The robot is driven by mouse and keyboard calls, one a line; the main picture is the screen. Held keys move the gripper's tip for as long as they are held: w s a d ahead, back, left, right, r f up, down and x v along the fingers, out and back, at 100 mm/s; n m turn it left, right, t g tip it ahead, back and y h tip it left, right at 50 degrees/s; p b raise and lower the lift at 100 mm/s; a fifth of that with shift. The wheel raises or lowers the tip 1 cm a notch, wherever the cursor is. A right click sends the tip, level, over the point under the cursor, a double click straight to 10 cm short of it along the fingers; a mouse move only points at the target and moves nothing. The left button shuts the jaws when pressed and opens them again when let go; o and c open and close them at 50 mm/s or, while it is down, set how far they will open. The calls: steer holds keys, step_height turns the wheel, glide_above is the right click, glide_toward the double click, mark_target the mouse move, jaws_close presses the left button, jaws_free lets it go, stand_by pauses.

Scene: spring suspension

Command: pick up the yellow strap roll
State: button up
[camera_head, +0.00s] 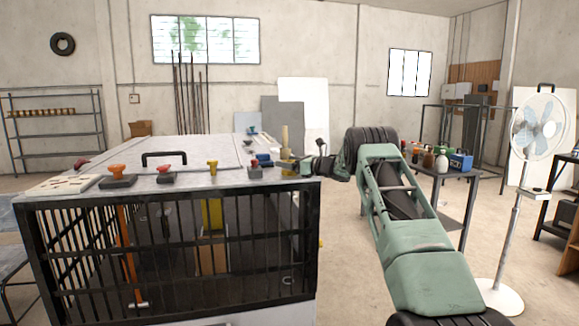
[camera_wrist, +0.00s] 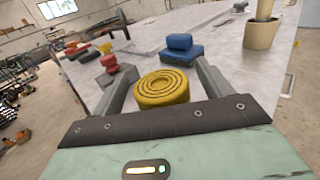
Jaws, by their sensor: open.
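The yellow strap roll (camera_wrist: 162,88) is a flat, coiled disc with dark spiral lines. In the wrist view it lies on the grey tabletop (camera_wrist: 215,30), between the two fingers of my gripper (camera_wrist: 162,76). The fingers are spread on either side, with a visible gap at the left; whether the right finger touches the roll I cannot tell. In the head view my gripper (camera_head: 300,165) is at the right end of the table, and the roll is too small there to make out surely.
A cream cup-like holder (camera_wrist: 262,32) with a post stands to the right. Red and yellow items (camera_wrist: 108,63) are at the left. A dark cage (camera_head: 170,250) is under the tabletop.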

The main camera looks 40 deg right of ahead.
steer(key=c, duration=1.2)
steer(key=shift+o, duration=0.2)
steer(key=shift+r, duration=0.1)
